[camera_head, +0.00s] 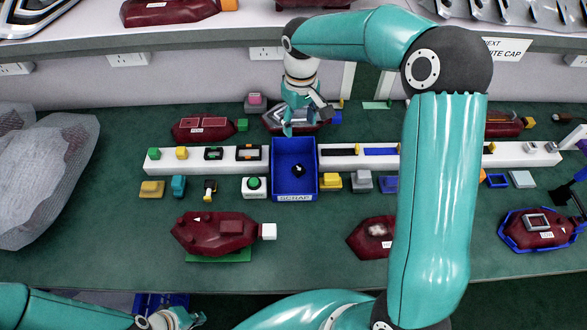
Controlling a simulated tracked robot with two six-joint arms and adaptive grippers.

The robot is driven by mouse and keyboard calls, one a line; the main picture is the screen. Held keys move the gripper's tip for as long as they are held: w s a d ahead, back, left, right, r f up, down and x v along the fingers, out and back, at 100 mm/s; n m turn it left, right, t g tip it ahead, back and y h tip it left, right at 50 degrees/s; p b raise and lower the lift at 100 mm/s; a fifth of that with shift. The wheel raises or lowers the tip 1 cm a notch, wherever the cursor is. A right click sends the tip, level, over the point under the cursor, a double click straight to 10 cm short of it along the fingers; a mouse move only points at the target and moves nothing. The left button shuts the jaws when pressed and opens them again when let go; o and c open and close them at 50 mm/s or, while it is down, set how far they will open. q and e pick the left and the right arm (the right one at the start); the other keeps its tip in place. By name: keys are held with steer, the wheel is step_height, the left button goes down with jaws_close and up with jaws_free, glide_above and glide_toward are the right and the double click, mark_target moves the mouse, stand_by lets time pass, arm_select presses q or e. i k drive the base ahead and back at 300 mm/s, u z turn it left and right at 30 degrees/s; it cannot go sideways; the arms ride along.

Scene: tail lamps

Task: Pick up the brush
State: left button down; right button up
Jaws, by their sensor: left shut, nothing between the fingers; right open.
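I cannot make out a brush with certainty. My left gripper (180,320) is shut and empty at the bottom left edge, partly cut off by the frame. My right arm hides part of the bench.
The blue bin (281,183) marked SCRAP holds a small black item. A white rail (193,163) with small parts runs across the bench. Several red lamps lie around, one on a green mat (218,255). A grey wrapped bundle (45,170) lies left. The front left bench is clear.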

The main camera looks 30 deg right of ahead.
mark_target(330, 182)
steer(key=k, duration=1)
